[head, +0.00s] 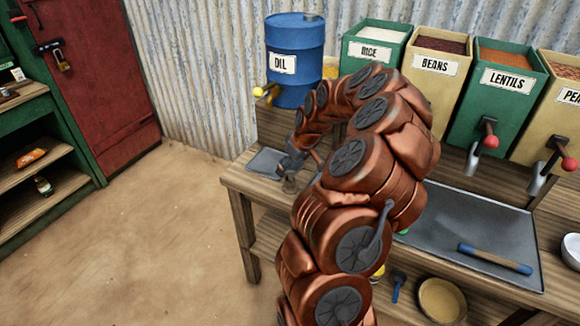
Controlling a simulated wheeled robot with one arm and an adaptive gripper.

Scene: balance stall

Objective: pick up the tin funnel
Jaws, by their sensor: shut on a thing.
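My gripper (291,166) is small in the head view, at the left end of the wooden counter (238,184), below the blue oil drum. It is shut on a small dull grey metal piece, which looks like the tin funnel (289,186). The piece shows just under the fingers, near the counter's front edge. Its full shape is partly hidden and too small to make out. I cannot tell whether it touches the counter.
My copper-coloured arm hides the counter's middle. A blue oil drum (295,62) with a yellow tap stands behind my gripper. Bins of rice (367,51), beans (431,66) and lentils (505,80) line the back. A grey tray (470,230) lies at right. The floor at left is clear.

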